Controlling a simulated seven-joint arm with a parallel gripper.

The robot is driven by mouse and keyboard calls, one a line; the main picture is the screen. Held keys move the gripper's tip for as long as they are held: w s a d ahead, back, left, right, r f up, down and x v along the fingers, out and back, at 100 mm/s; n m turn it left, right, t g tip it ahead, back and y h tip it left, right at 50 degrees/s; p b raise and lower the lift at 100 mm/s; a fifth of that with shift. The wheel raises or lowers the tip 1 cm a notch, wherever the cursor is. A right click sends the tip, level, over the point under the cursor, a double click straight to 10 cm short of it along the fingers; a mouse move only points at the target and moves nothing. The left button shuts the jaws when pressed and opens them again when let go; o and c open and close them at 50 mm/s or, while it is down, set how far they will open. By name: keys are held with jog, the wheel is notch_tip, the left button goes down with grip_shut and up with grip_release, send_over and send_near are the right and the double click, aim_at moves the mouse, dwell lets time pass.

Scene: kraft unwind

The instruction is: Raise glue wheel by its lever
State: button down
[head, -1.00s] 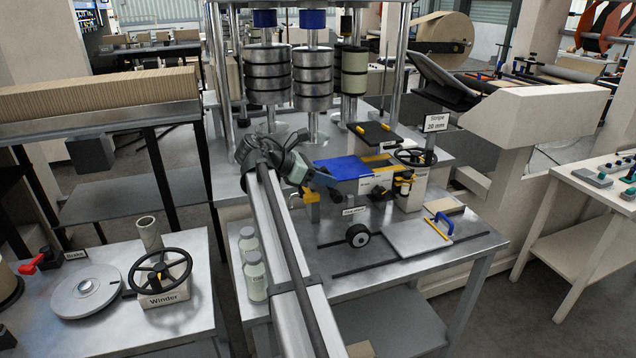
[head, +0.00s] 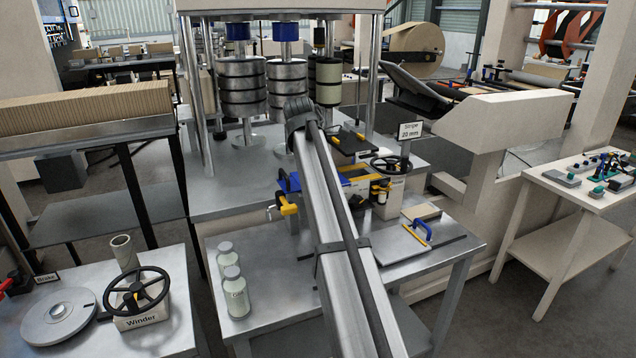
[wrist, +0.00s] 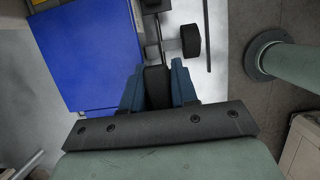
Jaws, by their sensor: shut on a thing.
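In the wrist view the two blue fingers of my gripper (wrist: 158,88) are closed on a black grip (wrist: 157,88), which I take to be the glue wheel's lever. A blue flat cover (wrist: 88,50) lies just left of the fingers. A black roller or wheel (wrist: 190,41) on a thin metal rod is just beyond them; I cannot tell if it is the glue wheel or whether it is raised. In the head view my arm hides the gripper, the lever and most of the blue cover (head: 290,182).
A yellow fitting (head: 288,207) stands left of my arm, and two pale bottles (head: 233,287) stand on the near bench. A small handwheel (head: 389,165), a "Stripe 20 mm" sign (head: 411,130) and a plate with a blue handle (head: 418,230) are to the right.

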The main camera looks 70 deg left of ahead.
jog(key=shift+w+f+g, duration=0.1)
jog(key=shift+w+g, duration=0.1)
jog(key=shift+g, duration=0.1)
jog(key=c, duration=1.1)
grip_release()
jog(key=v, duration=1.3)
jog(key=shift+s+r, duration=0.15)
jog(key=shift+r, duration=0.25)
